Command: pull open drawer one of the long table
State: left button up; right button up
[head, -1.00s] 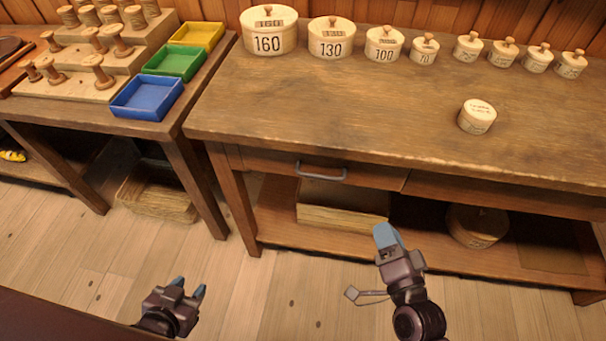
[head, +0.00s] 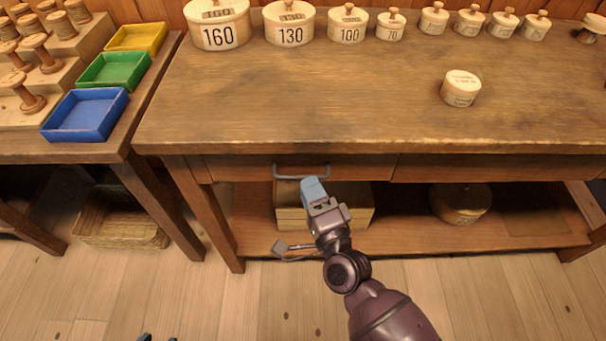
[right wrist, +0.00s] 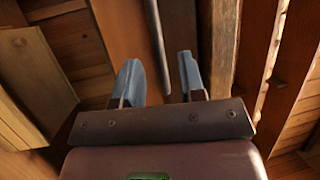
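The long table (head: 400,110) has a left drawer (head: 235,167) with a grey bar handle (head: 302,177) on its front. The drawer looks shut, its front flush under the tabletop. My right gripper (head: 312,188) is just below and in front of the handle. In the right wrist view the fingers (right wrist: 160,80) stand apart, with the dark handle bar (right wrist: 158,38) reaching into the gap between them. They do not clearly touch it. In the head view only the fingertips of my left gripper (head: 158,338) show at the bottom edge, apart and empty.
Numbered round boxes (head: 290,25) line the table's back; one small round box (head: 461,88) sits nearer the front. A lower shelf holds a wooden box (head: 350,210) and a round container (head: 461,203). A side table at left holds coloured trays (head: 85,114) and spools.

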aim_at(303, 177)
jog(key=shift+x, duration=1.95)
grip_shut()
